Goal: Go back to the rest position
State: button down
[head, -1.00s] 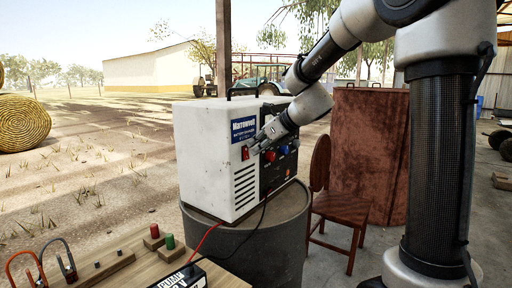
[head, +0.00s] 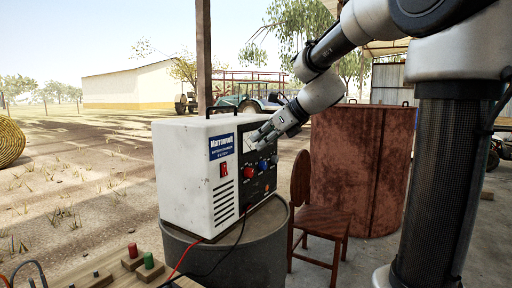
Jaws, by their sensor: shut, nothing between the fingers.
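My gripper (head: 262,137) is shut and empty. It is in front of the upper part of the dark control panel of a white battery charger (head: 188,178), above a red knob (head: 249,172) and a blue knob (head: 263,165). I cannot tell whether its fingertips touch the panel. A red switch (head: 224,170) shows uncovered on the charger's white face, below a blue label (head: 221,146). The charger stands upright on a grey drum (head: 262,262). A red and a black cable run down from it.
A wooden bench (head: 118,268) with a red and a green terminal (head: 148,260) is at the lower left. A wooden chair (head: 322,222) and large rusty drums (head: 352,165) stand right of the charger. Open ground lies to the left.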

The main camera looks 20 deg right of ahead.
dwell(0.4)
jog(key=s+d+f+n+g+h, duration=0.1)
jog(key=s+d+f+n+h, duration=0.1)
jog(key=s+n, duration=0.7)
jog(key=s+d+f+n+g+h, duration=0.1)
jog(key=s+d+f+n, duration=0.3)
jog(key=s+n, duration=0.5)
jog(key=s+d+f+n+g+h, duration=0.1)
jog(key=s+d+f+n+h, duration=0.2)
jog(key=s+n, duration=0.7)
notch_tip(320, 180, down, 3)
jog(key=shift+s+r+g+h, duration=0.1)
jog(key=shift+s+g+h, duration=0.2)
jog(key=shift+s, duration=0.1)
jog(key=c, duration=2.2)
grip_release()
